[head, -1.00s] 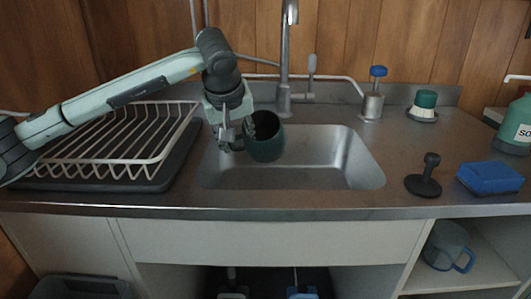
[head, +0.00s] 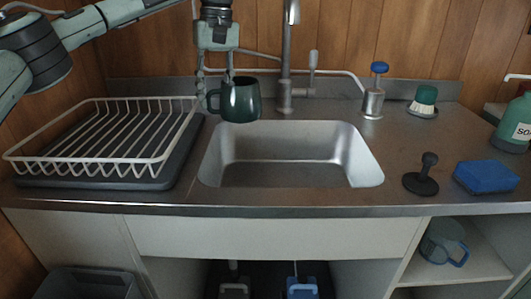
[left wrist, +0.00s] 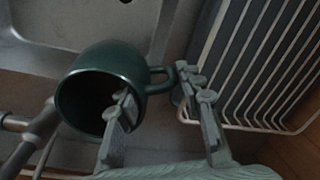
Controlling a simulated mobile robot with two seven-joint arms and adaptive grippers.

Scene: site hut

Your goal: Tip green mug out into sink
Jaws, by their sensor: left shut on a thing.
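The dark green mug (head: 241,102) is upright at the back left edge of the sink (head: 345,165), its handle to the left. I cannot tell whether its base touches the counter. My left gripper (head: 229,77) comes down on it from above and is shut on its handle side. In the left wrist view, one finger of the gripper (left wrist: 160,98) reaches inside the mug (left wrist: 108,68) and the other is outside, by the handle. The mug's bottom inside is dark, so its contents cannot be told. My right gripper is not in view.
A white dish rack (head: 90,140) stands left of the sink. The tap (head: 285,60) rises close to the mug's right. A black stopper (head: 422,178), blue sponge (head: 486,177), green-topped brush (head: 424,101) and blue-topped dispenser (head: 374,95) are on the right. The basin is empty.

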